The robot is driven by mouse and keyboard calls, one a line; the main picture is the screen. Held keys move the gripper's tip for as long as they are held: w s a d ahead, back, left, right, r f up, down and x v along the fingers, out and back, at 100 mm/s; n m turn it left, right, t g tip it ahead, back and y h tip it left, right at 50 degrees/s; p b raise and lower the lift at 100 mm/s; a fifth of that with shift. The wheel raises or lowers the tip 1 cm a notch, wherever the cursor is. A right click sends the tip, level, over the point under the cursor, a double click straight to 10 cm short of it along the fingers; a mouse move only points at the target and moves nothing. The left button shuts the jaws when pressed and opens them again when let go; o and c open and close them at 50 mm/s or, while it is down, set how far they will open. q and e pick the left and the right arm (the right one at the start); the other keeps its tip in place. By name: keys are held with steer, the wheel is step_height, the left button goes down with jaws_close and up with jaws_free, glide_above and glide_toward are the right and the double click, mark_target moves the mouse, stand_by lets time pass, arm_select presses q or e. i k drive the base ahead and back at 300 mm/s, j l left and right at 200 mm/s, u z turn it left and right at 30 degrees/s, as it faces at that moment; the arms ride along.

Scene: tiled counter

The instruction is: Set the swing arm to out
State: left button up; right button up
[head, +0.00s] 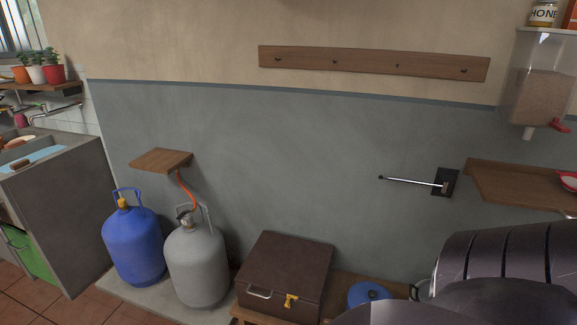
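The swing arm (412,182) is a thin chrome rod with a dark tip at its left end. It is mounted on a small black plate (446,182) on the grey wall at the right. From the plate the rod points left, roughly level, and seems to lie along the wall; its exact angle to the wall is hard to tell. Neither of my grippers shows in the head view, and nothing touches the rod.
A wooden shelf (510,185) and a dispenser (541,85) are right of the plate. Below stand a brown case (287,270), a blue lidded pot (367,295) and grey and blue gas bottles (197,262). Wall left of the rod is clear. My dark body parts cover the lower right.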

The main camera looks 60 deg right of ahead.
mark_target(444, 186)
steer(key=z, duration=2.65)
